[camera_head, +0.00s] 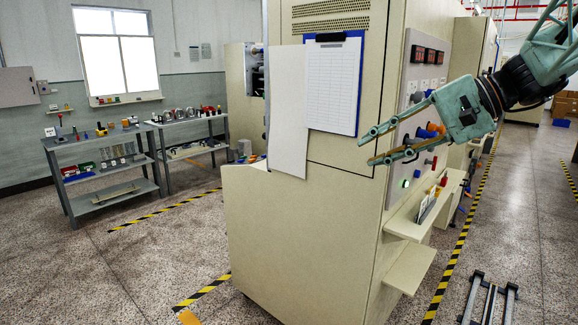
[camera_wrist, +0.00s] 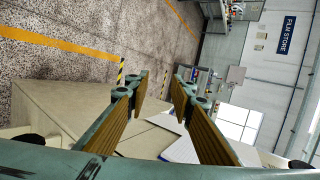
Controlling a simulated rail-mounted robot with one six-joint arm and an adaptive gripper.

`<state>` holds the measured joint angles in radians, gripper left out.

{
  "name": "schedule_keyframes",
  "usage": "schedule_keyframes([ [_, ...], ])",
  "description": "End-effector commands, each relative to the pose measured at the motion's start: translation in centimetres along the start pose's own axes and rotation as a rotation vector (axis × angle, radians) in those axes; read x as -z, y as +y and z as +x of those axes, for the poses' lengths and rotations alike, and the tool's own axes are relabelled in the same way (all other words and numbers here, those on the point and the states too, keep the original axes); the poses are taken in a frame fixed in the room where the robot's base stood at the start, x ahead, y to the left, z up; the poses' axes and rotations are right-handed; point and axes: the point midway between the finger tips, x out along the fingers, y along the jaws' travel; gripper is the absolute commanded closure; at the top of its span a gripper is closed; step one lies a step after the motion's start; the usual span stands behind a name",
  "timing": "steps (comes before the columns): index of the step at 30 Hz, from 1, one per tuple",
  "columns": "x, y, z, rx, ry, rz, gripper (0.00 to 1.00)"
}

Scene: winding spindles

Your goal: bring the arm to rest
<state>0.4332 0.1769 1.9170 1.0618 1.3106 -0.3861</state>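My gripper (camera_head: 366,150) is at the right of the head view, held in the air in front of the cream machine (camera_head: 290,240). Its two green fingers point left and are spread apart, with nothing between them. In the wrist view my gripper (camera_wrist: 162,90) also shows open and empty, with tan pads on the inner faces. Beyond the fingers lie the machine's top and side, a clipboard and the floor. My arm reaches in from the upper right of the head view.
A clipboard (camera_head: 333,85) hangs on the machine. Its control panel (camera_head: 420,80) has knobs and lit buttons, close behind my gripper. A small shelf (camera_head: 415,225) juts out below. Two grey tables (camera_head: 100,140) with parts stand at the left. Striped tape (camera_head: 465,225) marks the floor.

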Motion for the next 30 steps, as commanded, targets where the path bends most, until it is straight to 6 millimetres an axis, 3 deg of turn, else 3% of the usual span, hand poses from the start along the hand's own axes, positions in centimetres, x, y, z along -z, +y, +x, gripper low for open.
schedule_keyframes([
  [12, -9.9, 2.3, 1.1, -0.2, -0.034, -0.067, 0.78],
  [30, -21.6, 8.0, -0.1, -0.47, -0.033, -0.196, 0.78],
])
